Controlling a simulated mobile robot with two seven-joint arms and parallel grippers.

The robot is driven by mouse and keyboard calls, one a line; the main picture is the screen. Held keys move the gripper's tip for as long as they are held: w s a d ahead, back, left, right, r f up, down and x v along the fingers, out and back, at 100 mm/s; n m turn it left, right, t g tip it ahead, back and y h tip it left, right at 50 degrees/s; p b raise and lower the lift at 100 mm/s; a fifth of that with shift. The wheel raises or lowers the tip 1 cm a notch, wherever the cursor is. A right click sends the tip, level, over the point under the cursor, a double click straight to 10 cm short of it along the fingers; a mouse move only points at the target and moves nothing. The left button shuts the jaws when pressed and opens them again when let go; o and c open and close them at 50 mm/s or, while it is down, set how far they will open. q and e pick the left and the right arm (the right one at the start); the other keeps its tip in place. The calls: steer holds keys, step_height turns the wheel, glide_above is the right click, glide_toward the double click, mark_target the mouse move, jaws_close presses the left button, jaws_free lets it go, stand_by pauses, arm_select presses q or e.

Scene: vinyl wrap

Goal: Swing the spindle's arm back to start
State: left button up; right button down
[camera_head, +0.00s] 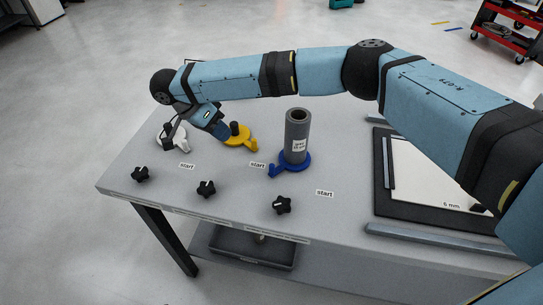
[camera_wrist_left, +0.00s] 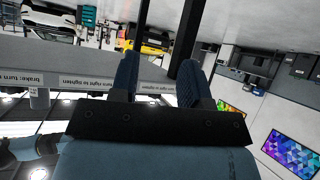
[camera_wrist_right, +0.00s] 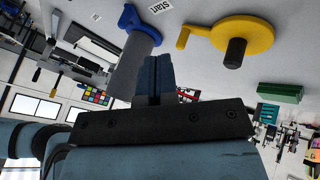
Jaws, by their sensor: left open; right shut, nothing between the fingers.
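Three spindles stand on the grey table. The yellow spindle (camera_head: 239,139) has a bare dark post, and its arm points right towards a start label (camera_head: 257,165). The blue spindle (camera_head: 295,162) carries a grey roll (camera_head: 298,132), and its arm points to the lower left. The white spindle (camera_head: 181,142) is partly hidden by my right gripper. My right gripper (camera_head: 222,132) is shut and empty, just left of the yellow spindle's post. The yellow spindle (camera_wrist_right: 236,36) also shows right of the fingers in the right wrist view. My left gripper (camera_wrist_left: 160,82) is open and empty.
Several black knobs, one in front of the blue spindle (camera_head: 282,204), line the table's front. Other start labels (camera_head: 186,165) (camera_head: 324,193) are beside the spindles. A dark mat with a white sheet (camera_head: 425,177) lies at the right. A dark tray (camera_head: 250,246) is below.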

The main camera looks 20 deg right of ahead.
steer(key=shift+m, duration=0.3)
steer(key=x, duration=0.2)
steer(key=b+x, duration=0.1)
steer(key=x, duration=0.2)
steer(key=shift+s+d, duration=0.25)
steer(key=b+x, duration=0.1)
steer(key=x, duration=0.4)
steer(key=shift+d, duration=0.1)
steer(key=shift+s+d+r, duration=0.1)
steer(key=shift+s+d, duration=0.2)
steer(key=shift+s, duration=0.25)
steer(key=shift+s+d+r, duration=0.15)
steer(key=shift+s+d, duration=0.1)
steer(key=shift+s, duration=0.3)
steer(key=shift+s+d, duration=0.25)
steer(key=shift+s, duration=0.3)
arm_select(q)
steer(key=shift+f, duration=0.7)
